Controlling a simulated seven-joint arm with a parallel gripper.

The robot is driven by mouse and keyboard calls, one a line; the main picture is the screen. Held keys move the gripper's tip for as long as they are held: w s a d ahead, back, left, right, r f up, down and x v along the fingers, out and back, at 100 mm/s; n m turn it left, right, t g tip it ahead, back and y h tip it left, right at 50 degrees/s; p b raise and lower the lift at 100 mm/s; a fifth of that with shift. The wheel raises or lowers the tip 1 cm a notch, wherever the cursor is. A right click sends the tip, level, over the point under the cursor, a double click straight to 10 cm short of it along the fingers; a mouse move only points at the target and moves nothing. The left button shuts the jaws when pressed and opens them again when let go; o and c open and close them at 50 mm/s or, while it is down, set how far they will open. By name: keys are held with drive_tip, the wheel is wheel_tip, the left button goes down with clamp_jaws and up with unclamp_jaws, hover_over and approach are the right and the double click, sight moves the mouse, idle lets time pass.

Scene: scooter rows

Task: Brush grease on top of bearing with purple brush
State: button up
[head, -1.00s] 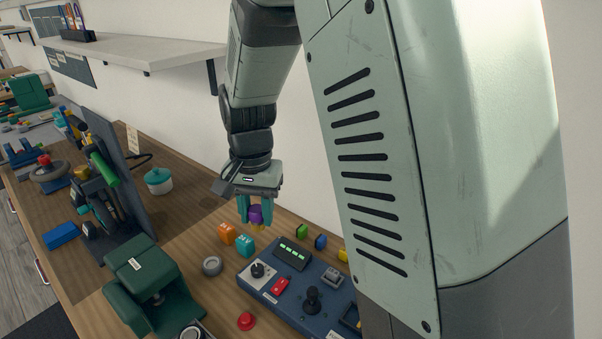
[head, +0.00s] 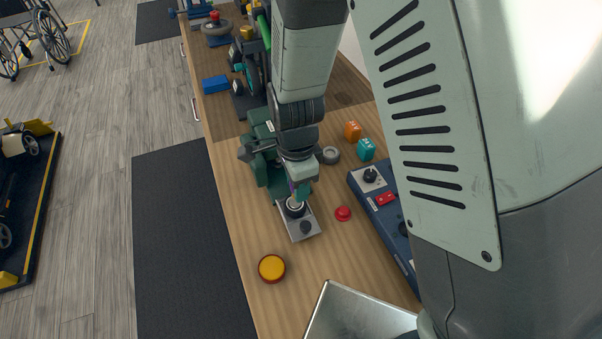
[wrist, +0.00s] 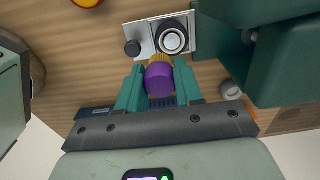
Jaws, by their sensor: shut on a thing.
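My gripper (head: 298,194) is shut on the purple brush (wrist: 159,78), its teal fingers on both sides of the handle. The yellow bristles (wrist: 160,59) point away from the gripper, toward the bearing (wrist: 172,41). A round orange-yellow tin (head: 271,267), perhaps the grease, sits on the bench nearer the front.
A green vise-like fixture (head: 258,172) stands close beside the plate. A red button (head: 343,213) and a blue control panel (head: 359,183) lie to the right. A metal tray (head: 345,312) is at the front. Bare bench lies around the tin.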

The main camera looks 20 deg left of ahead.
drive_tip(key=shift+f, duration=2.75)
drive_tip(key=shift+w+a+f, duration=0.1)
drive_tip(key=shift+w+a, duration=0.45)
drive_tip(key=shift+w+a+r, duration=0.2)
drive_tip(key=shift+w+a, duration=0.6)
drive_tip(key=shift+s+d+r, duration=0.1)
drive_tip(key=shift+s+d, duration=1.3)
drive_tip(key=shift+r, duration=3.55)
drive_tip(key=shift+f, duration=0.15)
